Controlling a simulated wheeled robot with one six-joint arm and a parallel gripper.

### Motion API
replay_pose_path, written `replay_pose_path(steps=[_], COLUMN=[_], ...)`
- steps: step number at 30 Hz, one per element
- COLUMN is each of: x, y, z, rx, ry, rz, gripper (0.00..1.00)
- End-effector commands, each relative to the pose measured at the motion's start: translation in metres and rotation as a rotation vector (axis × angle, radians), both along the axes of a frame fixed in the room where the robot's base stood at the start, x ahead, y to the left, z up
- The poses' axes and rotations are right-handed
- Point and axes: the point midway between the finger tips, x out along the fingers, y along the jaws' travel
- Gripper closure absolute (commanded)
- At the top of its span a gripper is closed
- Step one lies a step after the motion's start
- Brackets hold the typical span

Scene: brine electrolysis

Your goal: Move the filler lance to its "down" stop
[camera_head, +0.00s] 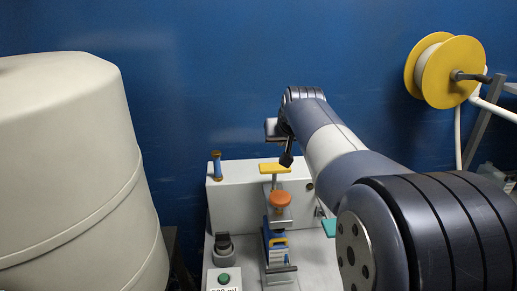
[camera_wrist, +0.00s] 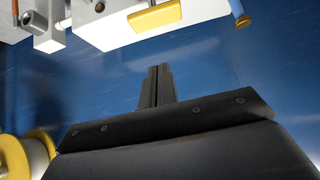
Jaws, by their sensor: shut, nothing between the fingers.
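The white filling machine (camera_head: 240,200) stands against the blue wall. A yellow flat handle (camera_head: 275,168) juts from its front on a pale block, and it also shows at the top of the wrist view (camera_wrist: 155,16). It seems to belong to the filler lance, but the lance itself is not clearly seen. Below it in the head view are an orange knob (camera_head: 280,199) and a blue-and-yellow part (camera_head: 275,240). My gripper (camera_head: 286,160) is just above the yellow handle in the picture. In the wrist view its dark fingers (camera_wrist: 156,72) are together and empty, apart from the handle.
A large cream tank (camera_head: 70,170) fills the left. A yellow reel (camera_head: 447,70) hangs at the upper right. A blue post with yellow ends (camera_head: 217,166) stands on the machine. A green button (camera_head: 224,278) and a black switch (camera_head: 222,242) are at the front. A teal piece (camera_head: 329,227) lies right.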

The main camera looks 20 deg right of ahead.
Motion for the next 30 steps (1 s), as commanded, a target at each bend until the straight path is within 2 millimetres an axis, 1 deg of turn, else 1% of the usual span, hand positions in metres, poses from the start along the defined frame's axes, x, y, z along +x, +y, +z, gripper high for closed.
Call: replay_pose_path(steps=[5,20,25,30], x=[0.010,0.070,0.070,0.070], y=[-0.003,-0.015,-0.015,-0.015], z=[-0.006,-0.069,-0.095,-0.107], rx=[0.000,0.000,0.000,-0.001], ry=[-0.002,0.000,0.002,-0.002], rz=[-0.001,-0.001,-0.001,-0.001], gripper=[1.00,1.00,1.00,1.00])
